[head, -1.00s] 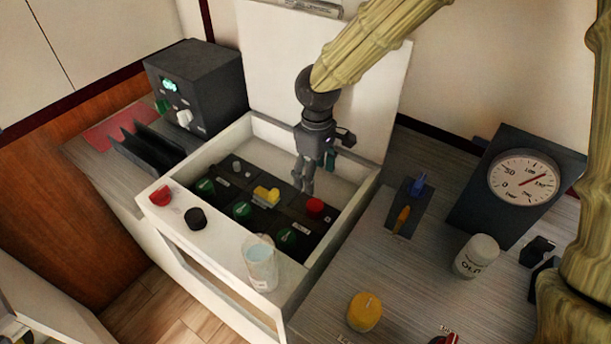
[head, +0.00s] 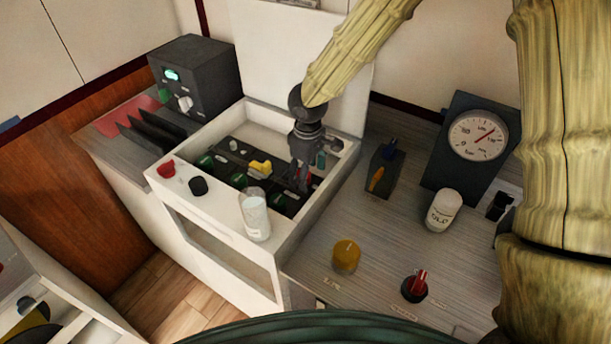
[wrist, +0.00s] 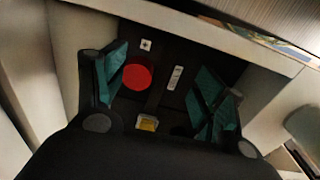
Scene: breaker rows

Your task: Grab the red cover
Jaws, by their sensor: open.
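The red cover (wrist: 137,77) shows as a round red disc in the wrist view, on the dark panel inside the white box. My gripper (wrist: 167,88) is open above the panel, with the disc between its fingers, much closer to the left one. In the head view my gripper (head: 302,178) points down into the right part of the box. It hides most of the red cover there. Whether a finger touches the cover cannot be told. Another red cap (head: 166,169) sits on the box's front ledge.
The white box (head: 215,217) has walls around the panel. A yellow part (head: 260,168) and green round parts are on the panel. A black cap (head: 198,186) and a clear jar (head: 255,217) stand on the front ledge. A gauge (head: 478,136) and a white bottle (head: 442,210) stand right.

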